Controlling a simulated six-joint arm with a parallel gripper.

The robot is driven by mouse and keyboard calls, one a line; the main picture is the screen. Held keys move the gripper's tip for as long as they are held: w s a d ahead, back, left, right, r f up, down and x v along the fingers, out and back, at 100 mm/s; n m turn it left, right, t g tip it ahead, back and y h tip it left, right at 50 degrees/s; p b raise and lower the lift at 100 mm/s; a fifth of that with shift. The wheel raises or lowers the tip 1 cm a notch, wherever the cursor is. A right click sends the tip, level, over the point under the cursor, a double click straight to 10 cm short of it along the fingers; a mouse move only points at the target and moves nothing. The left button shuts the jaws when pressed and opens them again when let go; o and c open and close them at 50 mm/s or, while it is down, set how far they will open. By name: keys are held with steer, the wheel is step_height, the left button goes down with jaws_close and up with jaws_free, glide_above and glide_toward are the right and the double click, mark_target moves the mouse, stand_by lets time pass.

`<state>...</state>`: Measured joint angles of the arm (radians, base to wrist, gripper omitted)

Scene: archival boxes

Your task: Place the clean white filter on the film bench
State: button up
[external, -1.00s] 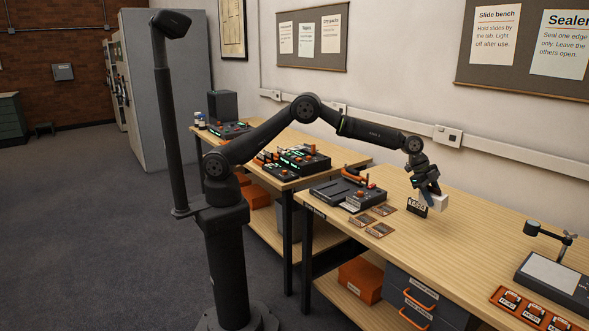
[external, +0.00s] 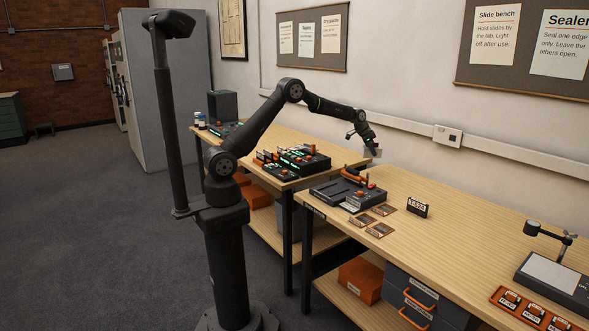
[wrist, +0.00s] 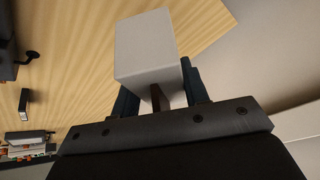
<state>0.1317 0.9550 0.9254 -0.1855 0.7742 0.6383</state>
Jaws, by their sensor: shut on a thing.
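The white filter (wrist: 147,45), a plain pale block, fills the middle of the wrist view between my fingers. My gripper (external: 371,149) is shut on it, raised above the back edge of the near bench; the filter (external: 373,154) looks small and pale against the wall there. Two wooden benches show: the near bench (external: 455,225) and the far bench (external: 345,154) to its left. I cannot read a label saying which is the film bench.
A dark device (external: 335,190) with an orange handle and several small framed cards (external: 380,230) sit on the near bench. A dark label stand (external: 417,207) is alone mid-bench. More dark devices (external: 303,160) crowd the far bench. A lamp (external: 550,234) stands at right.

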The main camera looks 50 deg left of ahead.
steer(key=s+a+n+y, duration=0.1)
steer(key=s+a+n, duration=0.2)
steer(key=a, duration=1.1)
steer(key=s+a+n+y, duration=0.1)
steer(key=s+a+n, duration=0.15)
steer(key=a, duration=1.15)
steer(key=s+a+n+y, duration=0.2)
steer(key=a+n, duration=0.2)
steer(key=a, duration=0.9)
steer(key=s+a+n+g+y, duration=0.15)
steer(key=s+a+n, duration=0.55)
steer(key=s+a, duration=1.7)
steer(key=shift+y, duration=0.35)
steer(key=s+a+f, duration=0.1)
steer(key=a+f, duration=0.1)
steer(key=a, duration=0.2)
steer(key=a+f, duration=0.2)
steer(key=a, duration=0.2)
steer(key=s+a+f, duration=0.1)
steer(key=a+f, duration=0.1)
steer(key=a, duration=0.2)
steer(key=shift+s+a+f, duration=0.15)
steer(key=shift+s+f, duration=0.2)
steer(key=shift+s+a+f, duration=0.15)
steer(key=shift+a+f, duration=0.15)
steer(key=shift+a, duration=0.05)
steer(key=shift+f, duration=1.9)
